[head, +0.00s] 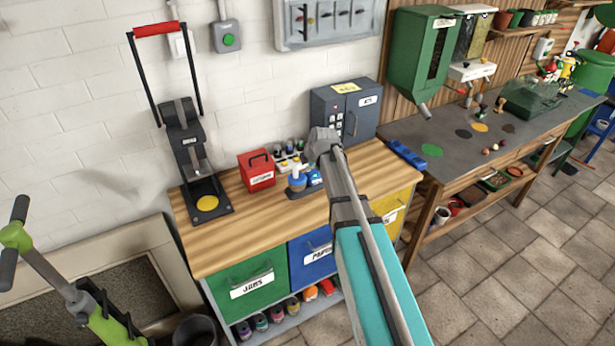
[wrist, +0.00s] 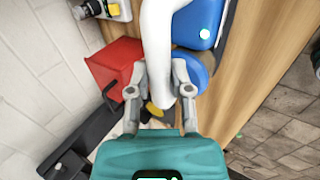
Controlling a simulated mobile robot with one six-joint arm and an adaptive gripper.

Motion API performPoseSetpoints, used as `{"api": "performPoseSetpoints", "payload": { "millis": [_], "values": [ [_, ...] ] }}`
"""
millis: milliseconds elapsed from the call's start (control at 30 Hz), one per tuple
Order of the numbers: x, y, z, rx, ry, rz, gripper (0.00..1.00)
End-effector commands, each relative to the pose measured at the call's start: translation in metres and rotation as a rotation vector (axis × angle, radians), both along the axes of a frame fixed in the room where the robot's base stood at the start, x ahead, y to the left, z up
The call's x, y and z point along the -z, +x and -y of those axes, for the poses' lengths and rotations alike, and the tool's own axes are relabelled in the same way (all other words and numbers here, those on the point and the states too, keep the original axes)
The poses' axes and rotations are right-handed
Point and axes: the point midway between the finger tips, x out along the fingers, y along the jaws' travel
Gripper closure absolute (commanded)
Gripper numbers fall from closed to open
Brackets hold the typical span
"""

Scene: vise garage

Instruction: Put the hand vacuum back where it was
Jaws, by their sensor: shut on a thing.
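The hand vacuum looks to be the smooth white curved body (wrist: 158,35) between my fingers in the wrist view. It runs from the top edge down to the fingertips. My gripper (wrist: 160,98) is shut on it, one finger on each side. A round blue part (wrist: 196,70) shows just right of the white body; I cannot tell whether it belongs to it. In the head view a small white and blue thing (head: 297,182) is on the wooden bench, left of my arm. My fingers cannot be made out there.
A red box (head: 257,172) stands left of it, also close to my left finger in the wrist view (wrist: 115,67). A blue item (wrist: 198,22) is close on the right.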

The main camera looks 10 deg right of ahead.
Motion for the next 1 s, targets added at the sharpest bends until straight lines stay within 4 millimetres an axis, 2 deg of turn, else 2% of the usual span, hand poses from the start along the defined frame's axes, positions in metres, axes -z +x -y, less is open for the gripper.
{"api": "performPoseSetpoints", "payload": {
  "millis": [567,767,1000],
  "values": [
    [0.005,0.004,-0.002,-0.001,0.0,0.002,1.0],
    [0.017,0.012,-0.005,-0.001,0.0,0.002,1.0],
    [0.035,0.01,-0.004,-0.001,0.0,0.002,1.0]
  ]
}}
